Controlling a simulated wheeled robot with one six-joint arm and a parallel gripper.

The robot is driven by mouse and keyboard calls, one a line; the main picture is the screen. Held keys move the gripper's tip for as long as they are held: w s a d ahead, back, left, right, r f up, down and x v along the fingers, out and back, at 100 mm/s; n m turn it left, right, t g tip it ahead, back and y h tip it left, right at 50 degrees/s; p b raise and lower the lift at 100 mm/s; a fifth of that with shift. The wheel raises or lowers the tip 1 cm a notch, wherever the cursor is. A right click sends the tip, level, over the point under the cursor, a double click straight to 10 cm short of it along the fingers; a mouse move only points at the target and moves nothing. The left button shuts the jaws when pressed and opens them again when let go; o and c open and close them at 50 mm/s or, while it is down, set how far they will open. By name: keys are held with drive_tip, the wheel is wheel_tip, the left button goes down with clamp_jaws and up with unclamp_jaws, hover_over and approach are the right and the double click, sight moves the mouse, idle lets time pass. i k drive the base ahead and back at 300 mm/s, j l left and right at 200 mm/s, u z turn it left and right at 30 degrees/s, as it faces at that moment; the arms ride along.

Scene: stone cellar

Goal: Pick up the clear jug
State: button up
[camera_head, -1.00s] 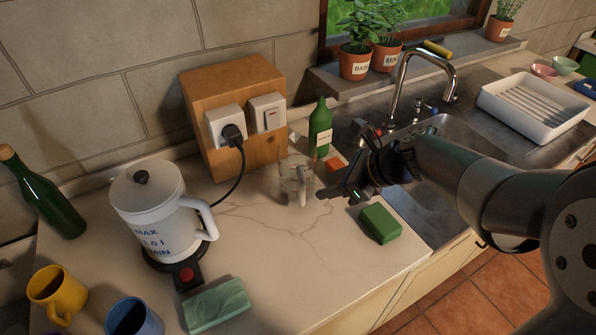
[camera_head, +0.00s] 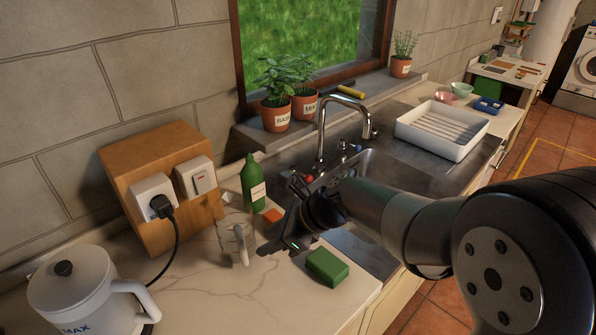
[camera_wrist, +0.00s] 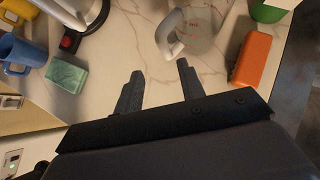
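The clear jug (camera_head: 229,236) stands upright on the pale marbled worktop, in front of the wooden socket box. It is see-through, with a pale handle facing my gripper. In the wrist view the jug (camera_wrist: 207,18) is at the top, partly cut off, with red markings on its side. Its white handle (camera_wrist: 165,38) lies just beyond the gap between my fingers. My gripper (camera_head: 268,247) is just right of the jug in the head view. In the wrist view my gripper (camera_wrist: 160,69) is open, with nothing between its fingers.
A green bottle (camera_head: 253,184) and an orange block (camera_wrist: 252,60) stand close beside the jug. A green sponge (camera_head: 327,266) lies near the worktop's front edge. A white kettle (camera_head: 84,295) is at left. The sink (camera_head: 390,172) is behind my arm.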

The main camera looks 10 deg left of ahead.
sight(232, 215)
drive_tip(key=i+l+u, duration=0.1)
drive_tip(key=u, duration=0.85)
